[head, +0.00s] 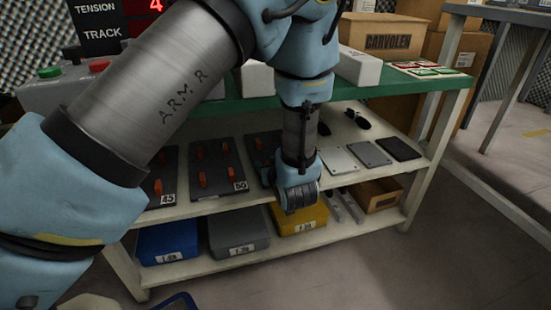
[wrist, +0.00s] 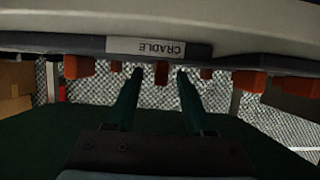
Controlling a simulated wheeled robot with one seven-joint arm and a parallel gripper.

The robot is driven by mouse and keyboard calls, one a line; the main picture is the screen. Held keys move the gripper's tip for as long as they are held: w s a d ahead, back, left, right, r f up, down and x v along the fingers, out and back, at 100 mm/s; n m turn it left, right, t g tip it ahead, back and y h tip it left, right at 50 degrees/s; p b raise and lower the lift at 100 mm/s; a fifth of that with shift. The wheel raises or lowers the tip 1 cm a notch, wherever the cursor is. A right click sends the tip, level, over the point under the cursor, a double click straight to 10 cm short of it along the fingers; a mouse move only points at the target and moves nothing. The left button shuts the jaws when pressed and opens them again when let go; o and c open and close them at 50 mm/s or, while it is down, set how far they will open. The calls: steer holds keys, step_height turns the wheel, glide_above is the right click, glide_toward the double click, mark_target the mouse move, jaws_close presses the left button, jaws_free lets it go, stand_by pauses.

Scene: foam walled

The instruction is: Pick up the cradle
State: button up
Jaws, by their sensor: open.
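In the wrist view, which shows the scene upside down, a dark plate edge (wrist: 240,56) carries a white label (wrist: 146,47) reading CRADLE. An orange peg (wrist: 162,74) stands on it between the fingers of my gripper (wrist: 160,74). The fingers are open, one on each side of the peg, with gaps to it. I cannot tell how far in depth they reach. In the head view, a dark plate with orange pegs (head: 262,146) on the middle shelf is partly hidden by my arm.
The green tabletop (head: 240,105) overhangs the shelf. Two similar plates (head: 212,166) (head: 161,181) lie to the left, and flat grey and black slabs (head: 370,153) to the right. Blue, grey and yellow bins (head: 240,236) stand on the lower shelf. The floor in front is mostly clear.

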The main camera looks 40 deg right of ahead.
steer(key=shift+c, duration=0.2)
jaws_close()
stand_by(1.1)
